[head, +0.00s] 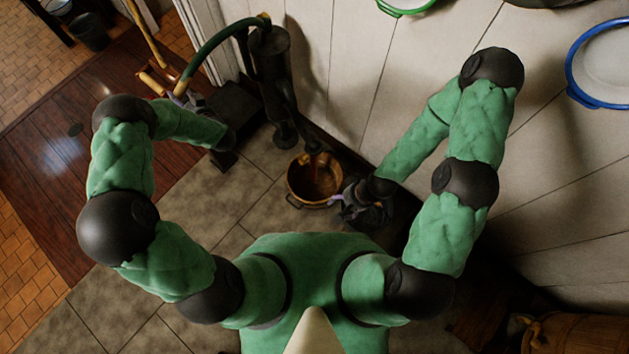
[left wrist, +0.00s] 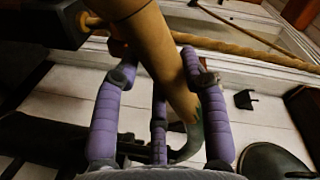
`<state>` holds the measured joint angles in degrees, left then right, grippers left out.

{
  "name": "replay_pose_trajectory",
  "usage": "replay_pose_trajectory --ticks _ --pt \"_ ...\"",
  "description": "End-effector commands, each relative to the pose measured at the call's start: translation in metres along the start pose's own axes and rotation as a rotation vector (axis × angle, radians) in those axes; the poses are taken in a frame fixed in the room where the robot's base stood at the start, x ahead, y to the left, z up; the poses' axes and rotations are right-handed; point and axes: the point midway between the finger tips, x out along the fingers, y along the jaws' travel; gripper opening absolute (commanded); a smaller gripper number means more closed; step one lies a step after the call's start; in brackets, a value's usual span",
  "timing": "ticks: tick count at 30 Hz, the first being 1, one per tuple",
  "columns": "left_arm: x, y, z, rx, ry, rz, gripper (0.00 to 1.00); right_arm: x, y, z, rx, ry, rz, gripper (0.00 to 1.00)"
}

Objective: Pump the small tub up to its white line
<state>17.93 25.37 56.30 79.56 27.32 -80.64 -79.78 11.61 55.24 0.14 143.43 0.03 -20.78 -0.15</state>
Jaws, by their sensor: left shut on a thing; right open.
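The pump (head: 270,75) is dark and stands against the pale plank wall in the head view. Its curved dark green handle (head: 214,42) reaches down to the left and ends in a tan grip. My left gripper (head: 181,92) is shut on that handle; the left wrist view shows purple fingers around its tan part (left wrist: 158,48). The small tub (head: 292,190), brassy with side handles, stands on the floor below the pump's spout. Its inside looks brown; I cannot make out the white line or the water level. My right gripper (head: 350,204) is open beside the tub's right rim.
A blue-rimmed basin (head: 572,62) and a green-rimmed one (head: 405,11) hang on the wall. A wooden barrel (head: 575,335) is at the lower right. A dark bucket (head: 90,32) stands far left. The tiled floor left of the tub is clear.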

Motion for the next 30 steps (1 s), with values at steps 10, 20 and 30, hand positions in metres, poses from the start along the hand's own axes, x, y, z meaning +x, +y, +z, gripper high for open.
replay_pose_trajectory --ticks 10,20,30 --pt "0.006 0.038 0.018 -0.136 0.023 0.003 0.0 0.041 0.015 -0.002 0.0 0.0 0.0 0.69" --pt "0.006 0.038 0.019 -0.149 0.022 0.003 0.0 0.04 0.014 -0.002 0.0 0.001 0.0 0.69" --pt "0.011 0.074 0.027 -0.255 0.037 0.003 0.0 0.077 0.027 -0.003 0.0 0.0 0.0 0.69"
